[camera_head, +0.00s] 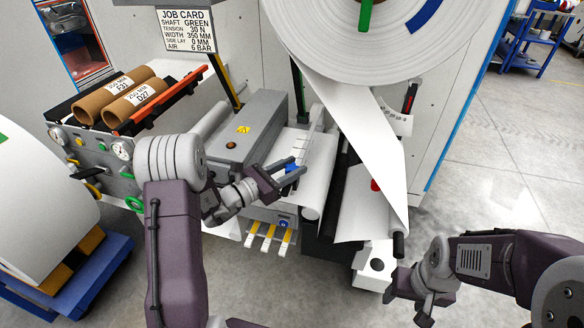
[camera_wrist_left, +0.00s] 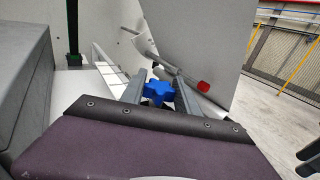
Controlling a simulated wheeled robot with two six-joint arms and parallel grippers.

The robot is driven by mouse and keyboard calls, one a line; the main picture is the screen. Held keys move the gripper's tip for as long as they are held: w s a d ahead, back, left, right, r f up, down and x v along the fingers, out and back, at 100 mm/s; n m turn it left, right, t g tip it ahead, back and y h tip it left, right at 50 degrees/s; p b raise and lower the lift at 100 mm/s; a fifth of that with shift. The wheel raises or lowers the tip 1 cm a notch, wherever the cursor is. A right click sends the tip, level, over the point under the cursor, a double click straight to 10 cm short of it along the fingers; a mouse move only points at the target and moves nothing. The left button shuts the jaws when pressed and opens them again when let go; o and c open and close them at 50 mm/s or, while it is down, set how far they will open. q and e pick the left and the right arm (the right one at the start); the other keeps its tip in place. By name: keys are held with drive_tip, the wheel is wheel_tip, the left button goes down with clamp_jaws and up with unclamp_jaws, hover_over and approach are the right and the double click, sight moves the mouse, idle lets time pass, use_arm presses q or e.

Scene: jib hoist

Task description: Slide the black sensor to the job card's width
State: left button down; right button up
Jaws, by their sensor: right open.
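The job card (camera_head: 184,30) hangs at the upper left and reads WIDTH 350 MM, with shaft green and side lay 0 mm. A blue star knob (camera_head: 292,167) sits beside the white web; it also shows in the left wrist view (camera_wrist_left: 158,91). My left gripper (camera_head: 289,169) has its fingers on either side of this knob, and I cannot tell whether they press on it. I cannot make out the black sensor's body for certain near the knob. A pale marked rail (camera_head: 314,122) runs behind the knob. My right gripper (camera_head: 407,307) is open and empty at the lower right.
A grey box (camera_head: 243,133) stands left of the knob. A large white roll (camera_head: 350,35) and its slanting web (camera_head: 368,125) are above and right. Cardboard cores (camera_head: 120,95) lie in a tray at left.

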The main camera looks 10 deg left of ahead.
use_arm(q)
drive_tip(key=m+g+h+p, duration=0.1)
drive_tip(key=m+g+h, duration=0.1)
drive_tip(key=shift+w+a+r+m+g+h, duration=0.1)
drive_tip(key=shift+m+g+h, duration=0.2)
drive_tip(key=shift+h, duration=0.1)
drive_tip(key=shift+m+g+h+p, duration=0.3)
drive_tip(key=shift+m+g+h, duration=0.75)
drive_tip(key=shift+g, duration=0.55)
drive_tip(key=c, duration=0.9)
unclamp_jaws()
